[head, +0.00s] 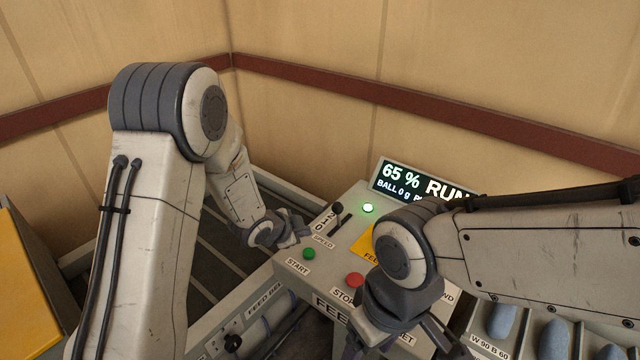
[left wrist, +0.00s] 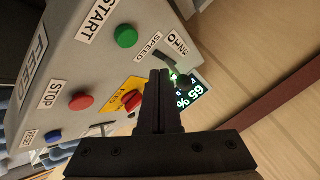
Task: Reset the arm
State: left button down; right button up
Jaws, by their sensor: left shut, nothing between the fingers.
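My left gripper (head: 293,228) is shut and empty beside the left edge of the control panel (head: 300,279), near the speed slider (head: 338,211). In the left wrist view its fingers (left wrist: 160,100) are pressed together and point at the panel, covering part of the slider area. My right arm comes in from the right, and its gripper (head: 398,345) hangs over the panel's lower right part.
The panel has a green START button (head: 309,254), a red STOP button (head: 355,280) and a lit green lamp (head: 368,208). A display (head: 405,183) reads 65 % and RUN. Grey-blue rounded pieces (head: 502,321) sit in slots at the lower right. A wall (head: 300,130) stands behind.

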pick_arm(q)
jog(key=s+d+r+n+g+y+b, duration=0.1)
jog(key=s+n+g+b, duration=0.2)
jog(key=s, duration=1.4)
jog(key=s+d+r+n+g+y+b, duration=0.2)
jog(key=s+n+g+b, duration=0.2)
jog(key=s, duration=1.2)
jog(key=shift+s+d+r+g+b, duration=0.25)
jog(key=shift+s+g+b, duration=0.25)
jog(key=shift+b, duration=0.45)
jog(key=shift+w, duration=0.1)
